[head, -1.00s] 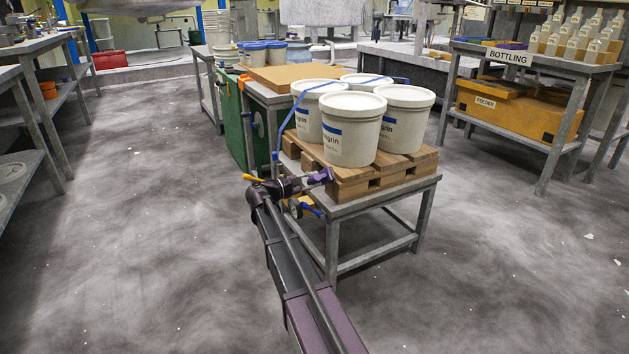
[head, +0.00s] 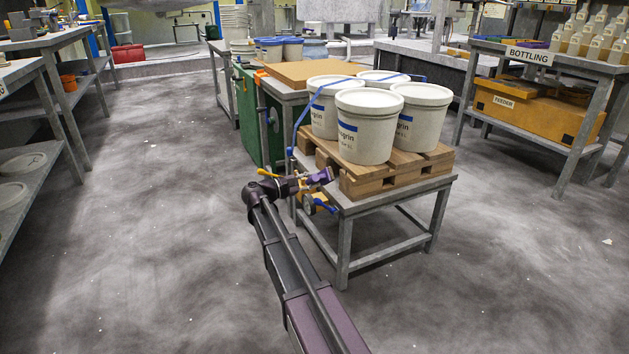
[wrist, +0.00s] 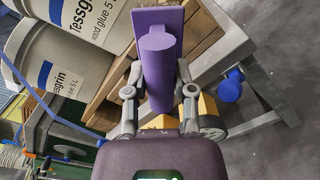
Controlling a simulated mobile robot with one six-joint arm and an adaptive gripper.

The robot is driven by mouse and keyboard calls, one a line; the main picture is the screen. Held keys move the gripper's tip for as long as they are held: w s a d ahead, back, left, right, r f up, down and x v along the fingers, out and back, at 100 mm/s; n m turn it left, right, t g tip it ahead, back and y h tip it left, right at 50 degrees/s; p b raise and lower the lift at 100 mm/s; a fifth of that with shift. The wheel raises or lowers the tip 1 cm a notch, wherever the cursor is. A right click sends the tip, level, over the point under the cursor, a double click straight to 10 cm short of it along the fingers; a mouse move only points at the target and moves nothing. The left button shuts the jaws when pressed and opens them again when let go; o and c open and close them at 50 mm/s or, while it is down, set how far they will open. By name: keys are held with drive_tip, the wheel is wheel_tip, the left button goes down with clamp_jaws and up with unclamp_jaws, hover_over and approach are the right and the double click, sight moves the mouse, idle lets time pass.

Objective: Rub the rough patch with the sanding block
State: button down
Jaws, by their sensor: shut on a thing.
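My gripper (head: 311,183) is shut on a purple sanding block (head: 322,175), at the left front corner of the metal stand. In the wrist view, the fingers of my gripper (wrist: 160,93) close on the block's upright grip from both sides. The block's flat purple plate (wrist: 172,22) lies beyond the fingers, beside the wooden pallet (wrist: 108,108). I cannot tell whether the plate touches anything. I cannot make out the rough patch in either view.
White pails (head: 365,125) stand on the pallet (head: 400,175), on the metal stand (head: 343,235). A yellow fitting with a blue handle (head: 325,205) is close below my gripper. Open floor (head: 130,250) lies left.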

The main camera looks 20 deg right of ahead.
drive_tip(key=shift+a, duration=0.15)
drive_tip(key=shift+a, duration=1.35)
